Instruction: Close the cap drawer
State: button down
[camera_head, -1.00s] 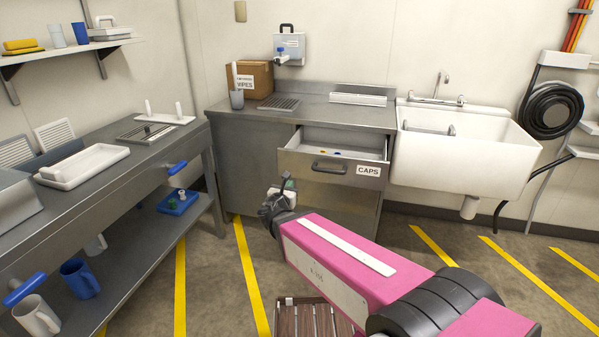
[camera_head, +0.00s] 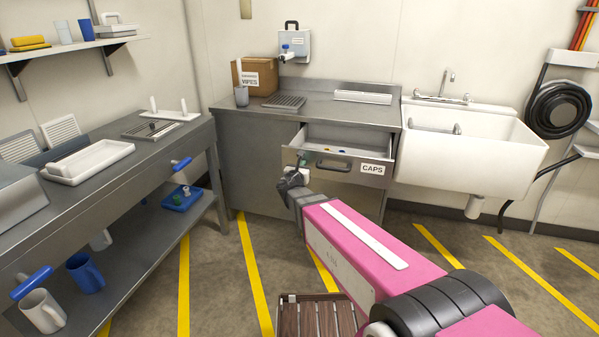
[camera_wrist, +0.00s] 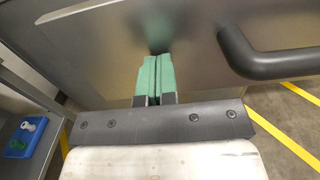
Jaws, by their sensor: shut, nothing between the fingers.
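The cap drawer (camera_head: 316,163) is pulled out of the steel counter, with a white CAPS label and a dark bar handle (camera_head: 334,161) on its front. My gripper (camera_head: 302,158) is at the left part of the drawer front, left of the handle. In the wrist view its two green fingers (camera_wrist: 153,78) are shut together and empty. Their tips are at or very close to the drawer front (camera_wrist: 100,50); I cannot tell if they touch. The handle (camera_wrist: 270,60) is to their right.
A white sink (camera_head: 470,150) stands right of the counter. A steel bench (camera_head: 110,185) with a lower shelf runs along the left. A slatted wooden step (camera_head: 318,315) is on the floor below my arm. The striped floor before the counter is otherwise clear.

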jog(key=shift+w+d, duration=0.1)
jog(key=shift+w, duration=0.15)
